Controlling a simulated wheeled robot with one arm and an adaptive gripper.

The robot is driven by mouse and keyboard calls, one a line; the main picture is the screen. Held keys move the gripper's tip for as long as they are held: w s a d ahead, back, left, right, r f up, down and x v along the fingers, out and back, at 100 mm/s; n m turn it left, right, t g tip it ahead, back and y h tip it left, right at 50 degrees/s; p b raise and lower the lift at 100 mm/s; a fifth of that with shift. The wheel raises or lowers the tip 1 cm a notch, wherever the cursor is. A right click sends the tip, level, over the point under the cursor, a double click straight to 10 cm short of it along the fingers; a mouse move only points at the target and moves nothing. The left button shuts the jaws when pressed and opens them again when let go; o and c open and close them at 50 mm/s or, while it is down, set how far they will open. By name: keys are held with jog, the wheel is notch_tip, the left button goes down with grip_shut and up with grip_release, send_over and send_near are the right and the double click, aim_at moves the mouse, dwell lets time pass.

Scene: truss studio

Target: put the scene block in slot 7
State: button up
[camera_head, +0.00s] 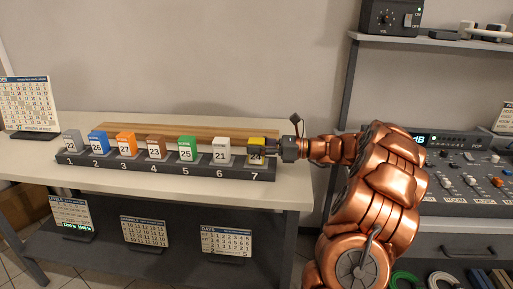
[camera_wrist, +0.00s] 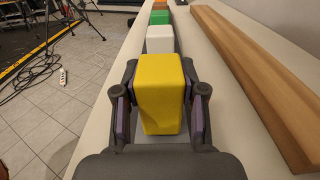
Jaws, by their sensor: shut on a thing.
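The slot rack (camera_head: 110,171) is a dark bar with numbers 1 to 7 along its front, lying on the white bench. A yellow block (camera_head: 256,148) is at slot 7, the right end of the rack. My gripper (camera_head: 270,147) reaches in from the right and is shut on the yellow block. In the wrist view the yellow block (camera_wrist: 160,85) stands upright between my two fingers (camera_wrist: 160,105). Its lower part is partly hidden, so I cannot tell whether it is fully seated.
Slots 1 to 6 hold grey, blue, orange, brown, green (camera_head: 187,148) and white (camera_head: 222,150) blocks with number labels. A wooden plank (camera_head: 180,131) lies behind the rack. A calendar (camera_head: 27,104) stands at the left; a mixing console (camera_head: 470,180) is at the right.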

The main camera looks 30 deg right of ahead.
jog(key=shift+f, duration=0.3)
jog(key=o, duration=1.2)
jog(key=shift+r, duration=0.1)
jog(key=shift+s+d, duration=0.15)
jog(key=v, duration=1.1)
jog(key=shift+s+d+r, duration=0.1)
jog(key=shift+s+d, duration=0.1)
jog(key=shift+d, duration=0.05)
